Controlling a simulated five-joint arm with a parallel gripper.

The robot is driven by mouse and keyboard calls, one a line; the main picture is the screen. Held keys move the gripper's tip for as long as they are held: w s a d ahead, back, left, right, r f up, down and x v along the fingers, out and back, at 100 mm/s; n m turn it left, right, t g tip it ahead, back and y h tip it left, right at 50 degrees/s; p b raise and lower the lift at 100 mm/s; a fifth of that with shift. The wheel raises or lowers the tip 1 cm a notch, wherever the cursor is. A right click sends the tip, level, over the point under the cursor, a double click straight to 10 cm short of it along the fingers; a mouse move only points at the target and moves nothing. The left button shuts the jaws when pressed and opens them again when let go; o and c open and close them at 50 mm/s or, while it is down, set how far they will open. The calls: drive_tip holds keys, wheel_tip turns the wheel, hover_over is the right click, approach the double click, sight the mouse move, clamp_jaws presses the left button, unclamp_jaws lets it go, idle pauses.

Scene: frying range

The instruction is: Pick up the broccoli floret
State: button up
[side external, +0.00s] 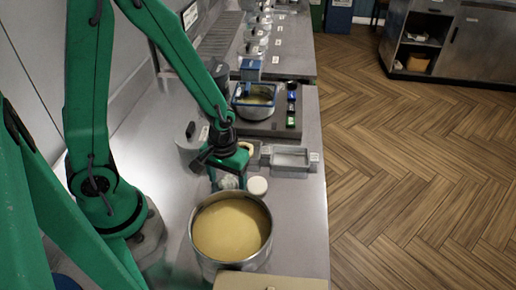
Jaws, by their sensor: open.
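My gripper (228,178) is open and points down over the steel counter, just behind a large pot. I cannot make out the broccoli floret for certain. A small pale, glassy-looking thing (229,183) shows at the fingertips, too small to name. I cannot tell whether the fingers touch it. The green of my own gripper makes any green piece there hard to pick out.
The large pot (233,229) of yellowish liquid stands close in front of my gripper. A white round thing (257,186) sits to its right. A metal tray (290,158) lies behind right, and a blue-rimmed fryer (254,98) farther back. The counter's right edge drops to the wooden floor (420,170).

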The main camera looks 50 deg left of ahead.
sight(230, 185)
drive_tip(key=shift+c, duration=0.4)
drive_tip(key=c, duration=0.8)
drive_tip(key=shift+o, duration=0.2)
drive_tip(key=shift+r, duration=0.1)
wheel_tip(230, 185, up, 10)
idle(0.6)
drive_tip(key=s+d+r, duration=0.1)
drive_tip(key=s+d, duration=0.2)
drive_tip(key=d, duration=0.4)
drive_tip(key=s+d+r, duration=0.2)
drive_tip(key=s+d, duration=0.1)
drive_tip(key=d, duration=0.5)
drive_tip(key=shift+s, duration=0.4)
